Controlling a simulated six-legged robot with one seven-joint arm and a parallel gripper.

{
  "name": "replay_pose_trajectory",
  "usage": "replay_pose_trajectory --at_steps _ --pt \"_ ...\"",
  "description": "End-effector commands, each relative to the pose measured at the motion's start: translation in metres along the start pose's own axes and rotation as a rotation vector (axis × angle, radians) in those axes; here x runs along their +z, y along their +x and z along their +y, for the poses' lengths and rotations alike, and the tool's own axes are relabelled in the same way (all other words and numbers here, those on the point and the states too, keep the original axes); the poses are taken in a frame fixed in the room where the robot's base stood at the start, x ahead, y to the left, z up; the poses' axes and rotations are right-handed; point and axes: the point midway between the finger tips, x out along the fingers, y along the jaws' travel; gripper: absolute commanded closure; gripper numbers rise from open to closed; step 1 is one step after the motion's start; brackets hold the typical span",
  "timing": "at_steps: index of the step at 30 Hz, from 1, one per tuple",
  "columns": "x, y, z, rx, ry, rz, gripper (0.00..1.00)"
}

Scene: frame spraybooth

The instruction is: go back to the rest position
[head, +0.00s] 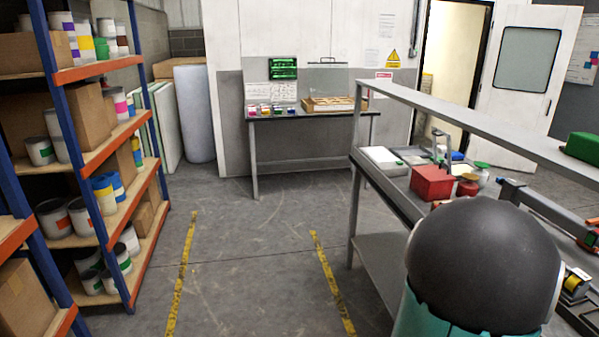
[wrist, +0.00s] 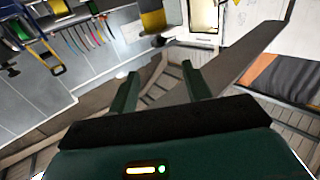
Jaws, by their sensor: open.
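My gripper (wrist: 160,69) shows in the wrist view with its two dark green fingers spread apart. Nothing is between the fingers. The wrist view is tilted, with wall and tool-rack surfaces beyond the fingers. I cannot make out the gripper in the head view. A dark rounded part of my arm fills the lower right there and hides part of the bench.
A workbench (head: 383,262) with a red box (head: 431,183) stands at right. Blue-orange shelving (head: 108,148) with cans and cardboard boxes is at left. A table (head: 318,114) stands at the back. The floor between yellow lines (head: 180,270) is clear. A door (head: 523,80) stands open.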

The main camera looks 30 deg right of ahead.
Motion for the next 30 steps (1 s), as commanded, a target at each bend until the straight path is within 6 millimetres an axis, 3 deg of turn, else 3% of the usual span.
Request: replay_pose_trajectory --at_steps 5,8,10,14,18,22,26,30 --pt "-0.002 -0.002 -0.017 -0.026 0.01 -0.023 0.51" --pt "-0.004 -0.012 -0.057 -0.092 0.03 -0.086 0.51" --pt "-0.006 -0.026 -0.098 -0.161 0.041 -0.155 0.51" --pt "-0.01 -0.071 -0.176 -0.317 0.036 -0.301 0.51" --pt "-0.014 -0.14 -0.247 -0.492 -0.01 -0.453 0.51" --pt "-0.018 -0.217 -0.293 -0.656 -0.091 -0.584 0.51" --pt "-0.021 -0.303 -0.319 -0.82 -0.215 -0.702 0.51" --pt "-0.023 -0.399 -0.318 -0.985 -0.39 -0.808 0.51"
